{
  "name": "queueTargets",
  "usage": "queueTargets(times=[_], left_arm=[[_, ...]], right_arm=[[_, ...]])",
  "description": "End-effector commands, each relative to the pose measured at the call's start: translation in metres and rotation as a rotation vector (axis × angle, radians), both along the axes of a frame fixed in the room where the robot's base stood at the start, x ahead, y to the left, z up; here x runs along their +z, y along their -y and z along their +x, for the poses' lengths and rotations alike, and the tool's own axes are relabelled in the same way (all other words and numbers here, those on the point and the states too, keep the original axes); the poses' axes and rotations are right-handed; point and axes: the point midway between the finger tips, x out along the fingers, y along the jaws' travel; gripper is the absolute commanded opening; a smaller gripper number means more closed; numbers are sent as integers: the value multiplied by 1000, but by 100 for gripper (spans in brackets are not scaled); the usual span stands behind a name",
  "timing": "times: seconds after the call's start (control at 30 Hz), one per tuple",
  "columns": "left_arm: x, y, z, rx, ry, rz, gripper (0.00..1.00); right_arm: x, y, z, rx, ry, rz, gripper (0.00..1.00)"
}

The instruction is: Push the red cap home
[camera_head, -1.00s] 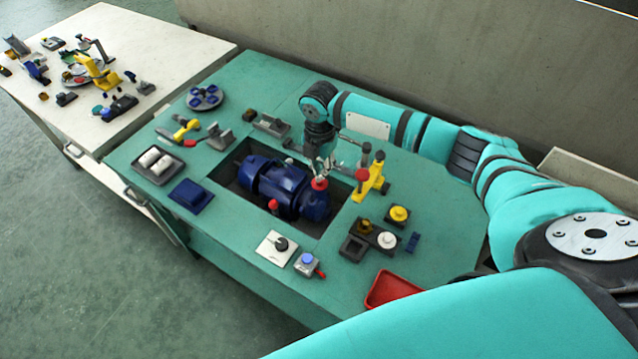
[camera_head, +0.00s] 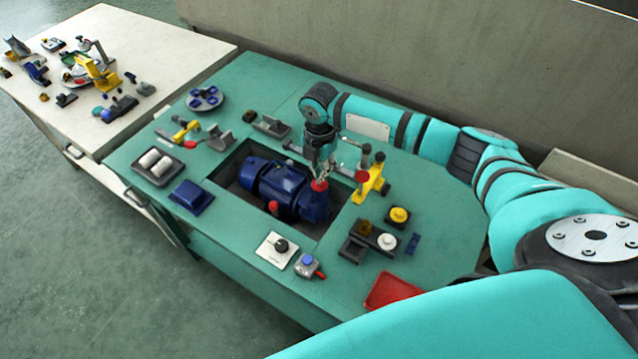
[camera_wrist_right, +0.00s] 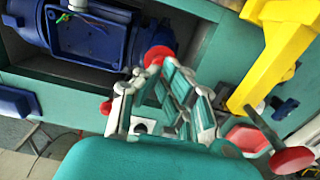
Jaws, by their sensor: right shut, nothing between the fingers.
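The blue pump (camera_head: 284,186) lies in the dark recess of the green bench. A red cap (camera_head: 320,185) sits at the right end of the pump. My right gripper (camera_head: 321,172) points down just above this cap, shut and with nothing held. In the right wrist view the red cap (camera_wrist_right: 158,56) shows close beyond the tips of the shut fingers (camera_wrist_right: 152,73). I cannot tell whether the fingers touch it. The cap's underside and seat are hidden. Another red knob (camera_head: 273,206) stands on the pump's near side. My left gripper is not in view.
A yellow stand (camera_head: 372,187) with red-topped posts is close on the right of the gripper. Small blocks with yellow and white knobs (camera_head: 387,241) and a red tray (camera_head: 393,290) lie nearer. A switch plate (camera_head: 270,255) is at the front. A pale table stands on the left.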

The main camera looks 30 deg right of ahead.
Motion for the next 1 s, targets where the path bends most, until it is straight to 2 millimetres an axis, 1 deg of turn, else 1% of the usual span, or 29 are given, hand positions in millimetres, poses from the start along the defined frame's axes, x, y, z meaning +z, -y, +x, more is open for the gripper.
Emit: queueTargets(times=[0.27,0.57,1.0], left_arm=[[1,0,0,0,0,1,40],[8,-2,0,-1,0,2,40],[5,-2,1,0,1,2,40]], right_arm=[[0,0,0,0,0,0,0],[1,0,0,0,-1,1,0],[-5,0,0,0,0,0,0]])
